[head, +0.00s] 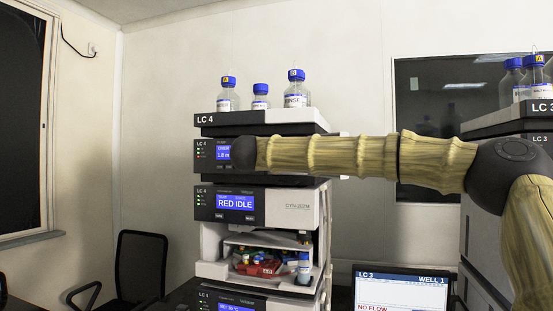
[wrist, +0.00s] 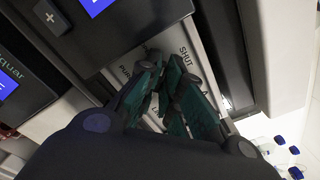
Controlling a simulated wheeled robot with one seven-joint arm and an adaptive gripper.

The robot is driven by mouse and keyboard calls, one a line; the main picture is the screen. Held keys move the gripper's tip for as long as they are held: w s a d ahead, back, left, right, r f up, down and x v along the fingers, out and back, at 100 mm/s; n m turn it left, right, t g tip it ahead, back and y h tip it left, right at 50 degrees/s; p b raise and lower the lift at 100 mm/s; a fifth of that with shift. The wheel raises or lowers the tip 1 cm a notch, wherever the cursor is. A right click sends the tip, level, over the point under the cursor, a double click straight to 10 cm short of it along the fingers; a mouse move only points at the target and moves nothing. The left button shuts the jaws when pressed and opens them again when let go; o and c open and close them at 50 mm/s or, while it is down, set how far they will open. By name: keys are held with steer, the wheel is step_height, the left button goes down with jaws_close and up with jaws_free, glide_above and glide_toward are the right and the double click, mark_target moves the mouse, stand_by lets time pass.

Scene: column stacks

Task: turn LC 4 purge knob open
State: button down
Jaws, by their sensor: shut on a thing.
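The LC 4 stack shows in the head view, with its pump module (head: 214,155) below the bottle tray. My arm reaches in from the right, and its dark end covers part of that module's front, so the fingers and knob are hidden there. In the wrist view my gripper (wrist: 164,82) has its teal finger pads closed in on the purge knob, which they almost wholly hide. The light panel (wrist: 205,62) around it carries the word SHUT at the upper right and a partly covered word starting PU at the left. The knob's exact angle cannot be told.
Bottles with blue caps (head: 296,90) stand on the LC 4 top tray (head: 262,123). Below the pump is a module reading RED IDLE (head: 236,203), then an open bay with a red rack (head: 262,268). An LC 3 screen (head: 402,290) shows NO FLOW at the lower right.

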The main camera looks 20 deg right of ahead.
steer(key=shift+f+n+p, duration=0.1)
steer(key=shift+n+p, duration=1)
steer(key=shift+n, duration=3.2)
steer(key=c, duration=1.6)
jaws_free()
steer(key=shift+a, duration=0.1)
steer(key=v, duration=1.1)
steer(key=shift+s+a, duration=0.25)
steer(key=shift+s, duration=0.05)
